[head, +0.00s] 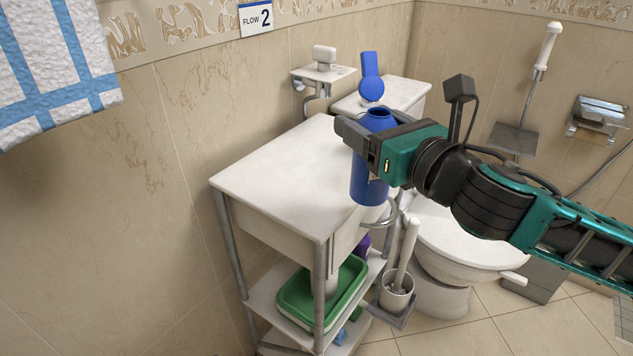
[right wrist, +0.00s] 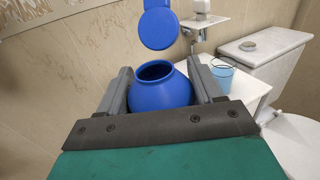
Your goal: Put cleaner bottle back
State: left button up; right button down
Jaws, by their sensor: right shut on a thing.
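The blue cleaner bottle (head: 369,178) is upright with its round mouth open in the head view. My right gripper (head: 366,136) is shut on its upper body. In the right wrist view the bottle (right wrist: 160,88) sits between the two fingers of that gripper (right wrist: 162,90). A blue round piece with a straight tab (head: 371,84) shows above the mouth; I cannot tell whether it is joined to the bottle. The bottle appears at the right front edge of the white cart top (head: 275,170); I cannot tell whether it touches. My left gripper is not in view.
The cart top is bare at left. Below is a shelf with a green basin (head: 290,298) and a purple thing (head: 362,246). A toilet brush (head: 397,285) and toilet (head: 470,240) stand right. A light-blue cup (right wrist: 221,77) is behind the gripper.

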jog(key=shift+w+a+r+n+g+y+p, duration=1.45)
jog(key=shift+a+r+n+g+y+p, duration=0.7)
jog(key=shift+r, duration=1.8)
jog(key=shift+w+a+r+n+g+y+p, duration=1.65)
jog(key=shift+a+r+g, duration=0.75)
jog(key=shift+r, duration=1.55)
notch_tip(320, 180, down, 21)
jog(key=b, duration=0.3)
jog(key=shift+s+r, duration=0.15)
jog(key=shift+r, duration=0.05)
jog(key=shift+c, duration=0.8)
grip_release()
jog(key=shift+d, duration=0.15)
